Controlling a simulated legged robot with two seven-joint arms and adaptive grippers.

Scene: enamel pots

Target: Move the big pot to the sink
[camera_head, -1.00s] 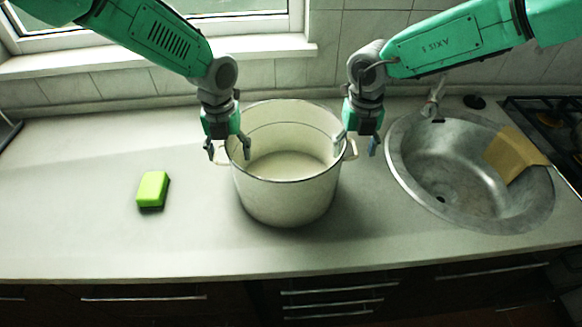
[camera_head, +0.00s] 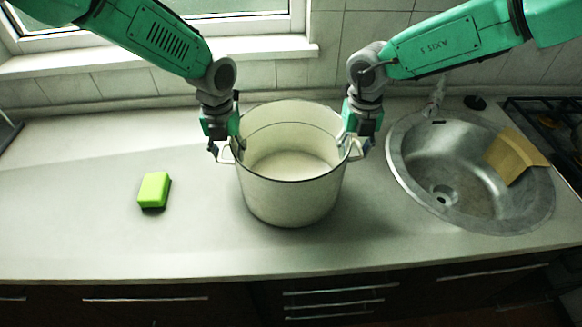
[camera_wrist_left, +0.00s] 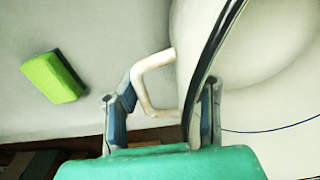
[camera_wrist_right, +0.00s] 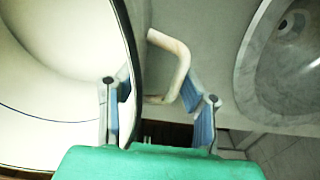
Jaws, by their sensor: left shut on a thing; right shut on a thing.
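The big cream pot (camera_head: 290,195) with a dark rim stands upright on the counter, left of the sink (camera_head: 410,185). My left gripper (camera_head: 227,150) is shut at the pot's left side, one finger inside the wall and one outside. The left wrist view shows the left handle (camera_wrist_left: 142,80) between its fingers (camera_wrist_left: 160,120). My right gripper (camera_head: 355,146) is shut likewise at the right side. The right wrist view shows the right handle (camera_wrist_right: 182,72) between its fingers (camera_wrist_right: 160,115). The pot looks empty inside.
A green sponge (camera_head: 154,189) lies on the counter (camera_head: 90,235) to the left, also in the left wrist view (camera_wrist_left: 52,77). A tan cloth (camera_head: 516,155) hangs over the sink's right side. A faucet (camera_head: 434,100) stands behind the sink, and a stove (camera_head: 555,125) is at far right.

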